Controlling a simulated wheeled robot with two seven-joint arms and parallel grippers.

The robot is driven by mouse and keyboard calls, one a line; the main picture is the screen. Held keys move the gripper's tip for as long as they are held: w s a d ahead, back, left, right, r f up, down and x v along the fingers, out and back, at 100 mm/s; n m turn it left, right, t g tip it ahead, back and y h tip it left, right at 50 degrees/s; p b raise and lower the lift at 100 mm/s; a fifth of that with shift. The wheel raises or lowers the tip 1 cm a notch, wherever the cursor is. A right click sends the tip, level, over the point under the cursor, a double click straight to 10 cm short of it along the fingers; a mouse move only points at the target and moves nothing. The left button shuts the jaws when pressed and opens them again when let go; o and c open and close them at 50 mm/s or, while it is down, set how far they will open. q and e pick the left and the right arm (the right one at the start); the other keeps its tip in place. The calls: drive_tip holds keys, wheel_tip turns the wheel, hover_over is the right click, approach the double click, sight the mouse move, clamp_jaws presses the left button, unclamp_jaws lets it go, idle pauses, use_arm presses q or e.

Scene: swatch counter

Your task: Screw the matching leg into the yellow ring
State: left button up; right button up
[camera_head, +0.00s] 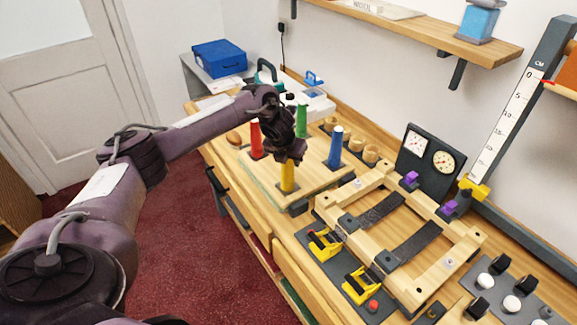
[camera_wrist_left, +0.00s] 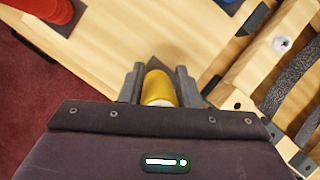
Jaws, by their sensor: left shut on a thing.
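The yellow leg (camera_head: 288,178) is upright at the near corner of a pale wooden board (camera_head: 262,172). My left gripper (camera_head: 287,157) is shut on its upper part from above. In the left wrist view the yellow leg (camera_wrist_left: 158,88) sits between the two fingers, over a dark corner plate (camera_wrist_left: 172,62). No separate yellow ring can be made out, and I cannot tell how deep the leg sits. A red leg (camera_head: 256,141), a green leg (camera_head: 301,122) and a blue leg (camera_head: 336,150) stand at the other corners. My right gripper is out of view.
Wooden rings (camera_head: 371,154) stand behind the blue leg. A wooden frame (camera_head: 345,196) with dark straps and yellow clamps (camera_head: 325,243) lies to the right. A gauge panel (camera_head: 430,155) stands behind it. A blue box (camera_head: 218,58) is at the far left.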

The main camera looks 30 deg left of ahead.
use_arm(q)
drive_tip(key=shift+s+f, duration=0.1)
drive_tip(key=shift+s, duration=0.05)
drive_tip(key=o, duration=1.1)
drive_tip(key=shift+s+a, duration=0.1)
drive_tip(key=shift+s, duration=0.05)
drive_tip(key=o, duration=0.4)
drive_tip(key=shift+r, duration=0.2)
drive_tip(key=shift+r+p, duration=2.45)
drive_tip(key=shift+r, duration=0.55)
drive_tip(key=shift+f, duration=0.1)
